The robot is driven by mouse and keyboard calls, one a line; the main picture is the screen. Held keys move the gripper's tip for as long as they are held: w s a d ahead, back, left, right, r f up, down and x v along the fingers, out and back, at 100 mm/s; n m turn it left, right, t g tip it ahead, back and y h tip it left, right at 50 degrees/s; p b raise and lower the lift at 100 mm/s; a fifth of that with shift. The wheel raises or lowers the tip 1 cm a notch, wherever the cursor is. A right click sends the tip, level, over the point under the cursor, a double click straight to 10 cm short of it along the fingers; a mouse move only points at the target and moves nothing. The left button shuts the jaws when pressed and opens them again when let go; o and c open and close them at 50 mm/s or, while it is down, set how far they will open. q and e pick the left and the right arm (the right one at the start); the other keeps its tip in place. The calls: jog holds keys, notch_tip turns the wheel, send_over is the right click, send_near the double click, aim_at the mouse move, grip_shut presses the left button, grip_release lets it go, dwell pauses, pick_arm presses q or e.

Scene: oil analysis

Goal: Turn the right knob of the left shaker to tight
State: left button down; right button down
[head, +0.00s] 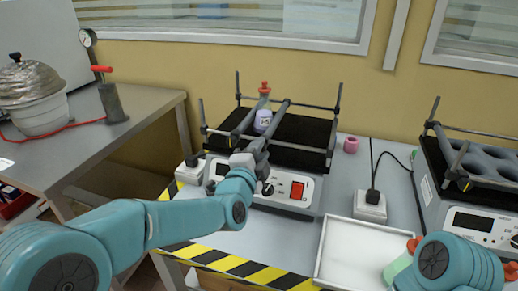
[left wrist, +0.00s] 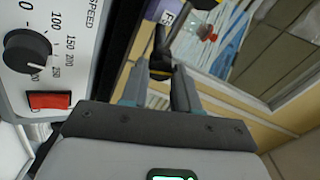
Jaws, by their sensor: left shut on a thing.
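The left shaker (head: 290,208) stands on the bench, with a black platform and grey clamp bars on top. My left gripper (head: 258,148) is at the front of its platform, above the front panel. In the left wrist view my left gripper (left wrist: 160,92) has its fingers around a black knob (left wrist: 160,66) on a bar and is shut on it. In the head view the gripper hides this knob. A labelled flask with a red stopper (head: 263,118) sits between the bars. My right arm shows at the lower right; its gripper is not visible.
The panel has a speed dial (left wrist: 27,50) and a red switch (left wrist: 49,100). A white tray (head: 345,284) lies to the right, with a green item (head: 397,266) near my right arm. Another shaker (head: 470,218) is at the far right. A side table (head: 75,155) stands left.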

pick_arm(q)
jog(key=shift+m+p, duration=0.3)
jog(key=shift+m, duration=1.2)
jog(key=shift+f, duration=0.1)
jog(key=c, duration=0.8)
grip_release()
jog(key=shift+c, duration=0.2)
jog(key=shift+s, duration=0.1)
jog(key=v, duration=1.6)
jog(key=shift+b, duration=0.3)
jog(key=shift+s, duration=0.1)
